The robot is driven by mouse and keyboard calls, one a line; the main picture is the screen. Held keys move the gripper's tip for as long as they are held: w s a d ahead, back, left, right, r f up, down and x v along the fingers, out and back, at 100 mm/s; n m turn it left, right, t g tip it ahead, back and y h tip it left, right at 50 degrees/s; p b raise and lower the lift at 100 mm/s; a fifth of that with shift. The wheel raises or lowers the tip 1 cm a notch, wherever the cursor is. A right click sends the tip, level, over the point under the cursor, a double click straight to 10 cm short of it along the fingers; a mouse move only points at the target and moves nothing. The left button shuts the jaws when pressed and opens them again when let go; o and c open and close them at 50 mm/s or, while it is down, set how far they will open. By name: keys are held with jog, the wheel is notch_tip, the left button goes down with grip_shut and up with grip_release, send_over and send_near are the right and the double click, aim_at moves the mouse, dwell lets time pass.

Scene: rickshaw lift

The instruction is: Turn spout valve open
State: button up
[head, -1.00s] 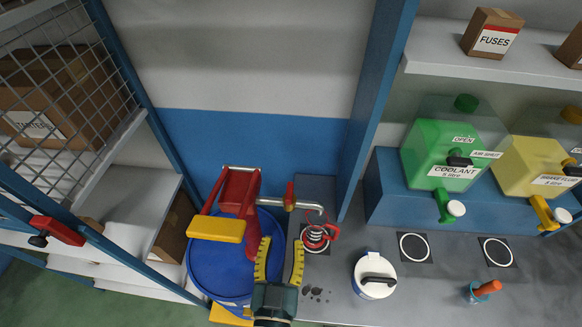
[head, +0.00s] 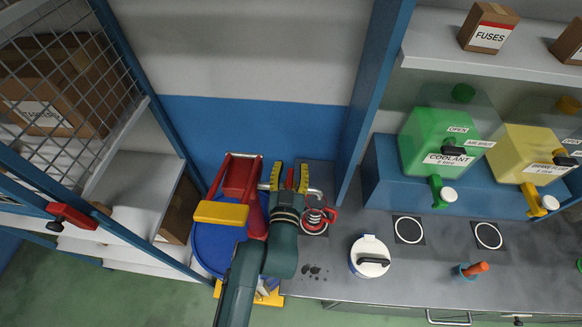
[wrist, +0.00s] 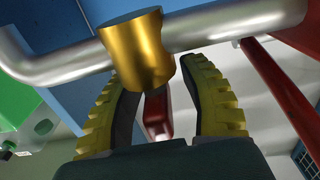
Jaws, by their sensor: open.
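The spout valve has a brass body (wrist: 135,45) on a silver spout pipe (wrist: 235,20), which also shows in the head view (head: 316,192). Its red lever (wrist: 157,115) stands between my two yellow-padded fingers in the wrist view. In the head view the lever (head: 290,178) also shows between the fingertips. My gripper (head: 290,167) is open, with one finger on each side of the lever. Gaps show beside the lever, and it is not clamped. The lever's far end is partly hidden near the gripper's palm.
A red pump with a yellow handle (head: 221,213) stands on a blue drum (head: 211,246) left of my gripper. A white lidded pot (head: 370,256) is on the grey bench. A blue post (head: 372,90) rises behind.

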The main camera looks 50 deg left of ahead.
grip_shut()
